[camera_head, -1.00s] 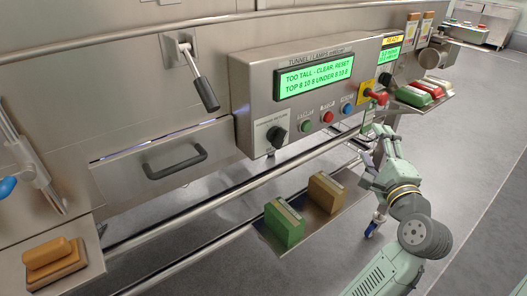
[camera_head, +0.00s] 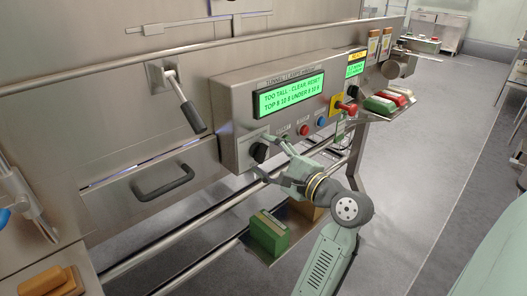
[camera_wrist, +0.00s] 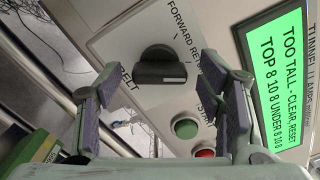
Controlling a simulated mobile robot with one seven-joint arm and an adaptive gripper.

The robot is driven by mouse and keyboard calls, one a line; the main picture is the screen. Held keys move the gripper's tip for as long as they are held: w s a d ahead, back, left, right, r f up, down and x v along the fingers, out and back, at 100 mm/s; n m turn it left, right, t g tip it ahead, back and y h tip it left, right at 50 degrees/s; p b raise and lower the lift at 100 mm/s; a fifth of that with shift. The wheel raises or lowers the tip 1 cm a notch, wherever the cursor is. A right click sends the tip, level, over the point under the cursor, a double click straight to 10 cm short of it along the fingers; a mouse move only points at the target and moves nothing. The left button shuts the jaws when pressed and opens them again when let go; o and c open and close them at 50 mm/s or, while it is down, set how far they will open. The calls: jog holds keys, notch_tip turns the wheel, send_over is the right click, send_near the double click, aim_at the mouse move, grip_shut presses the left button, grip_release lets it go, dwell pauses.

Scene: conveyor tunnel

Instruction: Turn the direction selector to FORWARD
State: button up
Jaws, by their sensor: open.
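A pale bar marks the knob's face. My gripper (camera_head: 267,160) is open in front of the knob. In the wrist view its two fingers (camera_wrist: 160,78) stand apart on either side of the knob, with nothing between them in their grip. I cannot tell whether either finger touches the knob.
The control box screen (camera_head: 289,95) reads TOO TALL - CLEAR, RESET. Green (camera_wrist: 186,127) and red (camera_wrist: 203,152) buttons sit close to the right finger. A rail and a green block (camera_head: 269,232) lie below.

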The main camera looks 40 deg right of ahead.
jog(key=shift+w, duration=0.6)
jog(key=c, duration=1.2)
jog(key=shift+o, duration=0.2)
